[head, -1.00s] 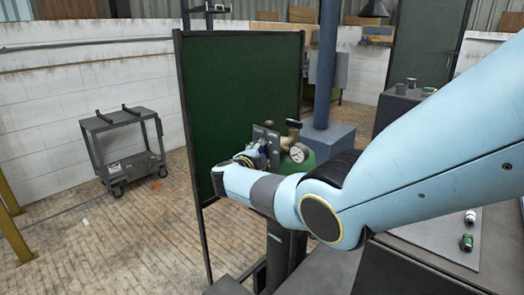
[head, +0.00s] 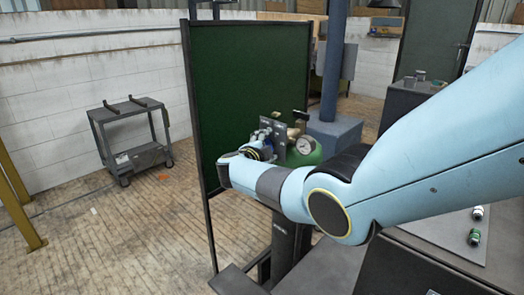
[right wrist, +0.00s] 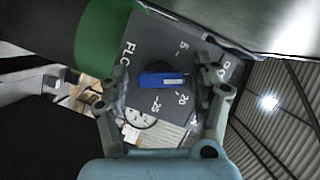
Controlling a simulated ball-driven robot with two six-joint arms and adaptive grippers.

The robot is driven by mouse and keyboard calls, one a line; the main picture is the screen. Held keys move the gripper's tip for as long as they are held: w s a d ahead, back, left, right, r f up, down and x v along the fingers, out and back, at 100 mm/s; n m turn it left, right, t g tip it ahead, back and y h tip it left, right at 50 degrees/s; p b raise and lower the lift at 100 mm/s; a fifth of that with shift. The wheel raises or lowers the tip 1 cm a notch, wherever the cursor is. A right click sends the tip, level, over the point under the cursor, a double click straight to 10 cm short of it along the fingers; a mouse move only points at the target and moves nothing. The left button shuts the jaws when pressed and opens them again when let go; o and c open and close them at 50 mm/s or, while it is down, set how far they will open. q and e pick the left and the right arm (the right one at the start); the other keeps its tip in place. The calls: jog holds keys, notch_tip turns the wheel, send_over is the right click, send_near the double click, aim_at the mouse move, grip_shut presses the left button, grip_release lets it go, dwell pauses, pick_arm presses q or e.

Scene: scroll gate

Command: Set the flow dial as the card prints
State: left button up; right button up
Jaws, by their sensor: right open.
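The flow dial, a blue bar-shaped knob (right wrist: 161,80), sits on a dark grey plate (right wrist: 150,45) in the right wrist view. A white line on it points right in that view, between the printed 5 and 20; marks there are partly hidden by a finger. My right gripper (right wrist: 163,88) is open, its fingers apart on either side of the knob. In the head view my right gripper (head: 262,147) is at the grey plate (head: 272,130), and the knob is too small to make out. I cannot identify the card. My left gripper is not in view.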

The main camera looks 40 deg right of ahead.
jog(key=v, duration=1.1)
jog(key=shift+s+a, duration=0.2)
jog(key=shift+a, duration=0.1)
